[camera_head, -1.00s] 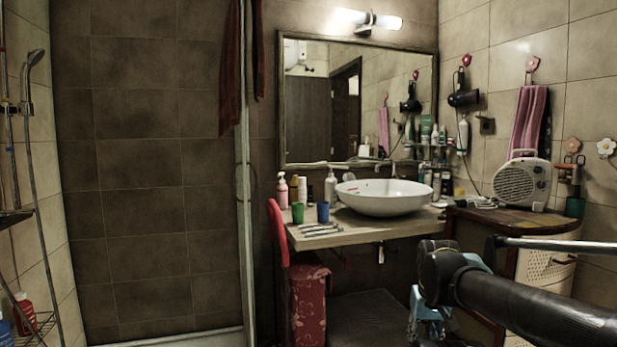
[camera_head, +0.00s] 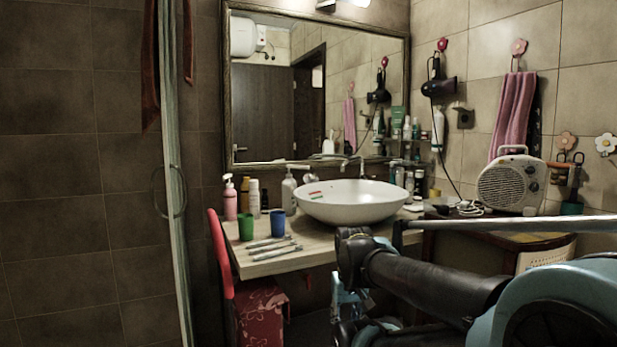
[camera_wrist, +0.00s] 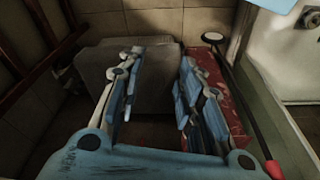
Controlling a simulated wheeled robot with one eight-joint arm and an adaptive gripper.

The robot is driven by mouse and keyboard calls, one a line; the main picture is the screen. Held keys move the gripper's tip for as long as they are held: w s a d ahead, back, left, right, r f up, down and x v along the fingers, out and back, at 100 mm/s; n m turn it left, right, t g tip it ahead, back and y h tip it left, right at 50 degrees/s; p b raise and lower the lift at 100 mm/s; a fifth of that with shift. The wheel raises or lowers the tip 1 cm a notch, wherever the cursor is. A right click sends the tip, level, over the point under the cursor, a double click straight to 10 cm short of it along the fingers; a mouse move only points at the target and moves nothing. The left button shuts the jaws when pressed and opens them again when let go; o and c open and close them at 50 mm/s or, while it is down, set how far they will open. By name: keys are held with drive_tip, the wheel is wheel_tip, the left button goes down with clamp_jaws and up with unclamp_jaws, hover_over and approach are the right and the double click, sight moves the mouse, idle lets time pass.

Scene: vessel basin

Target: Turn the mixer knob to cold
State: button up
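The white vessel basin (camera_head: 352,203) stands on the wooden counter. The chrome mixer (camera_head: 346,160) rises behind its rim, under the mirror. It is small in the head view, and I cannot tell how its knob is turned. My gripper shows in the wrist view (camera_wrist: 160,65) with its two blue fingers apart and nothing between them. In the head view my gripper (camera_head: 347,300) hangs below and in front of the counter's edge, partly hidden by my arm. It is well away from the mixer. The mixer is not in the wrist view.
A green cup (camera_head: 246,227), a blue cup (camera_head: 278,224) and toothbrushes (camera_head: 272,249) stand or lie on the counter's left. A fan heater (camera_head: 511,184) sits on the cabinet at right. A red patterned bin (camera_head: 262,313) is beneath the counter.

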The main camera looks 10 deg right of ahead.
drive_tip(key=shift+w+d, duration=0.3)
drive_tip(key=shift+w, duration=0.05)
